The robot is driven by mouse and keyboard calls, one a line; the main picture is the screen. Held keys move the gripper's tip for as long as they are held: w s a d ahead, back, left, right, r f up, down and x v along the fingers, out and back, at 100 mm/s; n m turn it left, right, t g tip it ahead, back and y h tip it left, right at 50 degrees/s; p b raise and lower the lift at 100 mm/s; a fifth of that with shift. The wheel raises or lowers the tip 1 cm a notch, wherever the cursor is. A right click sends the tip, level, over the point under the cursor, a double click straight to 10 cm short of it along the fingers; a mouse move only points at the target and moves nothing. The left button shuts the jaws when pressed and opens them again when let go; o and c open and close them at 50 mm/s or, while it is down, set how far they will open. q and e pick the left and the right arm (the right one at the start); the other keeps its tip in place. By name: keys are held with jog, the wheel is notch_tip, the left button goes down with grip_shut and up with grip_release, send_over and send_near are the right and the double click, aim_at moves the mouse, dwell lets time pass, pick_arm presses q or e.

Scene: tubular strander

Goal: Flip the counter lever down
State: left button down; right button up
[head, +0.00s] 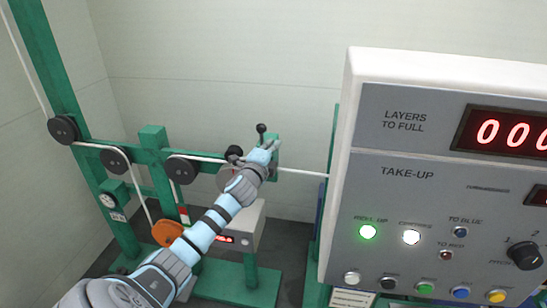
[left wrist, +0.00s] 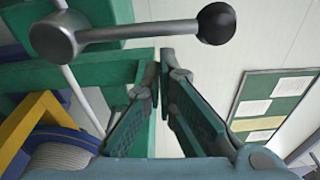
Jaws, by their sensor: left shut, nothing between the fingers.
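The counter lever (head: 261,129) stands up with its black ball knob at the top, just behind my left gripper in the head view. In the left wrist view the lever (left wrist: 140,31) is a metal rod running from a round metal hub at the left to the black knob at the right. My left gripper (head: 271,145) is at the green stand, close to the lever. In the left wrist view the gripper (left wrist: 162,58) has its fingertips together and empty, just below the rod in the picture. I cannot tell whether they touch it. The lever's base is hidden in the head view.
The large grey control panel (head: 386,178) with lit displays and buttons fills the right side. A white cable (head: 305,172) runs over black pulleys (head: 115,160) on the green frame (head: 150,137). A notice board (left wrist: 262,107) hangs on the wall.

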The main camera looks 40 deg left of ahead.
pick_arm(q)
jog(key=shift+s+a+r+n, duration=0.3)
jog(key=shift+s+a+n, duration=0.15)
jog(key=shift+n, duration=0.25)
jog(key=shift+w, duration=0.15)
jog(key=s+d, duration=0.6)
jog(key=shift+s+d+b, duration=0.2)
jog(key=shift+d+b, duration=0.2)
jog(key=shift+b, duration=0.05)
